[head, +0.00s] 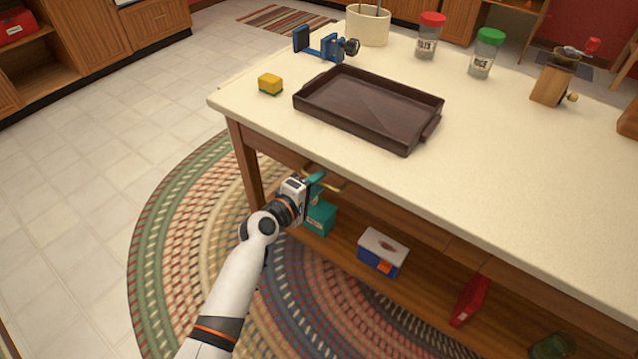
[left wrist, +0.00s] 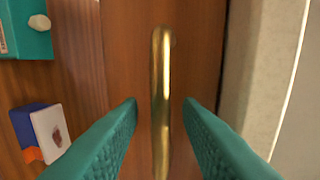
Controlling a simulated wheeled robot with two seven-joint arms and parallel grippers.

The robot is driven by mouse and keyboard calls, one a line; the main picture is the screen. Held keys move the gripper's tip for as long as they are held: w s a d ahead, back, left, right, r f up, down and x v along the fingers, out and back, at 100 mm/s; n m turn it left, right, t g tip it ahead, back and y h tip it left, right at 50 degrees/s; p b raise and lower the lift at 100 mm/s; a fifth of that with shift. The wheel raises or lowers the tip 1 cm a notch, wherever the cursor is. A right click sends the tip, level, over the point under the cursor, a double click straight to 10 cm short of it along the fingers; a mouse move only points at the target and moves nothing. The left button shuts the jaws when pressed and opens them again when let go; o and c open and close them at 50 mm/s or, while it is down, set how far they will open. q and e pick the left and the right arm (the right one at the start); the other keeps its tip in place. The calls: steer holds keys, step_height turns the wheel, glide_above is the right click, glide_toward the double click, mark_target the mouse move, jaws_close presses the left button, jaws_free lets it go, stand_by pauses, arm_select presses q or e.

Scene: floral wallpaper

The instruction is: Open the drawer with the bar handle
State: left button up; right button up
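The brass bar handle (left wrist: 161,95) runs upright in the left wrist view on a brown wooden drawer front (left wrist: 205,60). My left gripper (left wrist: 161,103) is open, with one teal finger on each side of the bar and a gap to it on both sides. In the head view my left gripper (head: 318,180) is at the table's front edge, by the brass handle (head: 334,178), which it partly hides. The drawer looks shut, as far as it shows. My right gripper is not in view.
A dark tray (head: 365,115), a yellow-green sponge (head: 270,84) and jars stand on the cream tabletop (head: 520,160) above. On the shelf below are a teal box (head: 320,218) and a blue-white box (head: 382,252). A braided rug (head: 190,220) covers the floor.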

arm_select(q)
steer(key=shift+w+d+f, duration=0.1)
steer(key=shift+w+d, duration=0.35)
steer(key=shift+w, duration=0.1)
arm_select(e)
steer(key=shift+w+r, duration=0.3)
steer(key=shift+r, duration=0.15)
arm_select(q)
jaws_close()
